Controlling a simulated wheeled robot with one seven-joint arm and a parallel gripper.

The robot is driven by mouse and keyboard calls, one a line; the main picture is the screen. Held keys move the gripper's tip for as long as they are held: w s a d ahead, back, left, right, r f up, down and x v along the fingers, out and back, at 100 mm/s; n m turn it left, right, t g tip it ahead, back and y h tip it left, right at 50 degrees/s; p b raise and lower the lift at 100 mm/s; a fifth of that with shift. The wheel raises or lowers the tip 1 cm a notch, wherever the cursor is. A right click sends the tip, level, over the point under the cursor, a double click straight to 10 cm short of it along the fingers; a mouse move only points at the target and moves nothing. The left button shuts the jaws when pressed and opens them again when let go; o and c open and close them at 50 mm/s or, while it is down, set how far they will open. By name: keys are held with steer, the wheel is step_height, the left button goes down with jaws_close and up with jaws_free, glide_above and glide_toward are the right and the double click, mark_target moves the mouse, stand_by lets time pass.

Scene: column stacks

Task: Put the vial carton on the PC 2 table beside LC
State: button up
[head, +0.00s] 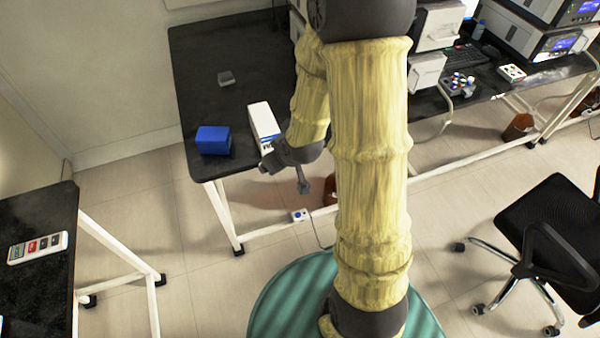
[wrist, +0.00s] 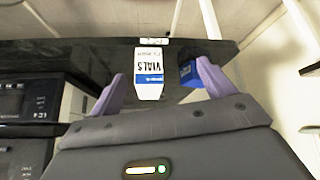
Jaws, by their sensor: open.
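The vial carton (head: 263,121), a white box, stands on the black table (head: 205,60) near its front edge. In the wrist view the carton (wrist: 149,75) shows "VIALS" lettering and a blue band, upside down. My gripper (head: 283,172) is at the table's front edge, just to the lower right of the carton, which it partly covers in the head view. In the wrist view my gripper (wrist: 161,90) has its two purple fingers wide apart and empty. The carton appears between their lines of sight, beyond the tips; contact is not visible. I cannot tell which table is PC 2.
A blue box (head: 213,141) stands left of the carton. Instruments (head: 535,30) and a vial rack (head: 459,84) are at right. A second black table (head: 35,285) is lower left; a chair (head: 550,230) stands right.

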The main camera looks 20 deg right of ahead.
steer(key=s+d+r+m+g+h, duration=0.1)
steer(key=s+r+m+g, duration=0.2)
steer(key=s+r, duration=0.5)
steer(key=s+g, duration=0.1)
steer(key=s, duration=0.3)
steer(key=shift+o, duration=0.4)
steer(key=shift+w+f, duration=0.1)
